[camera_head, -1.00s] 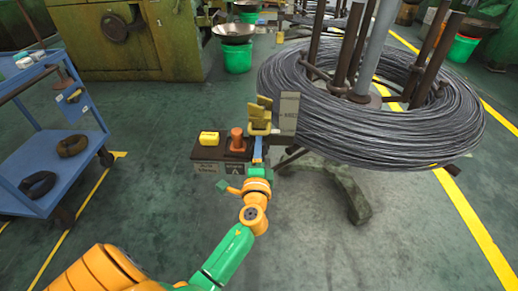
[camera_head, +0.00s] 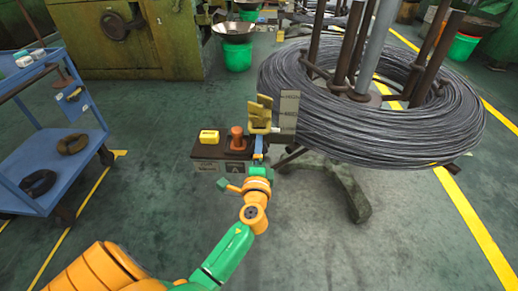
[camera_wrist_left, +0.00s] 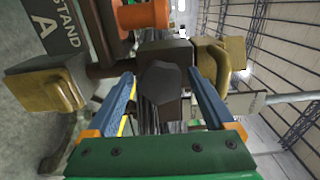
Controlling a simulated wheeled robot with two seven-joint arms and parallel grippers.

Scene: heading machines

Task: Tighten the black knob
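The black knob (camera_wrist_left: 160,84) faces the left wrist camera in the middle of that view, on a dark block. My left gripper (camera_wrist_left: 160,78) has its two blue fingers on either side of the knob, with a visible gap at each side. It is open and does not look closed on the knob. In the head view my left gripper (camera_head: 259,148) reaches the wire stand's near side, just right of an orange spool-shaped part (camera_head: 237,140). The knob cannot be made out there. My right gripper is not in view.
A yellow block (camera_head: 208,136) sits left of the orange part on a dark stand. Yellow-brown brackets (camera_head: 260,113) and a grey box (camera_head: 289,112) rise just beyond the gripper. A large wire coil (camera_head: 370,130) fills the right. A blue cart (camera_head: 50,160) stands left.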

